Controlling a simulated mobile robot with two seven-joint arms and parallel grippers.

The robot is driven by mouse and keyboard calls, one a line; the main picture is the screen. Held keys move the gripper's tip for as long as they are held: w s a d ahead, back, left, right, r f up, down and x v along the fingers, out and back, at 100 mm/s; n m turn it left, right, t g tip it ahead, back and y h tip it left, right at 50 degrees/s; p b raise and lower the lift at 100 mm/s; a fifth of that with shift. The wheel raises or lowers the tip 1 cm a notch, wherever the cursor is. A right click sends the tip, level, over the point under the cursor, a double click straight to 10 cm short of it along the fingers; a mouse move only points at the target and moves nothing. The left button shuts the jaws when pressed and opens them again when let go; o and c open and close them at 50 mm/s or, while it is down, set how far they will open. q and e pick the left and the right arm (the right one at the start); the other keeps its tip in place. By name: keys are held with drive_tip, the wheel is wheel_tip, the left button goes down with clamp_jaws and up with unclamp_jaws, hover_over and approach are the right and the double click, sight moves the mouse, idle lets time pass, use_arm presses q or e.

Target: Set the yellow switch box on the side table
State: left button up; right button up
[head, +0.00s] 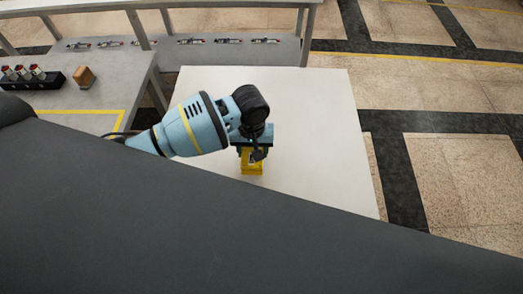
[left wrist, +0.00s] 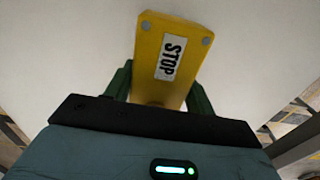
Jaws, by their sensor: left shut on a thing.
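The yellow switch box (head: 252,168) is below my left gripper (head: 253,153), over the white side table (head: 315,110). In the left wrist view the box (left wrist: 176,35) shows a white STOP label and grey screw heads. The green fingers of my left gripper (left wrist: 160,88) are shut on the box, one on each side. The white table top (left wrist: 255,50) fills the background there. I cannot tell whether the box touches the table or hangs just above it. My right gripper is not in view.
A grey bench (head: 90,95) at left holds a black block with red-topped parts (head: 30,76) and an orange-brown block (head: 84,77). A rack (head: 230,52) with several small parts stands behind. The table top around the box looks clear.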

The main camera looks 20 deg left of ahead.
use_arm(q)
drive_tip(key=shift+w+d, duration=0.75)
drive_tip(key=shift+w+d+f, duration=0.15)
drive_tip(key=shift+f, duration=0.25)
wheel_tip(320, 180, down, 3)
drive_tip(key=shift+b, duration=0.45)
drive_tip(key=shift+r, duration=0.1)
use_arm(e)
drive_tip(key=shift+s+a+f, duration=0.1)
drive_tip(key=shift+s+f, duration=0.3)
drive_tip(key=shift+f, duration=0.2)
use_arm(q)
drive_tip(key=o, duration=1.2)
drive_tip(key=shift+f, duration=0.2)
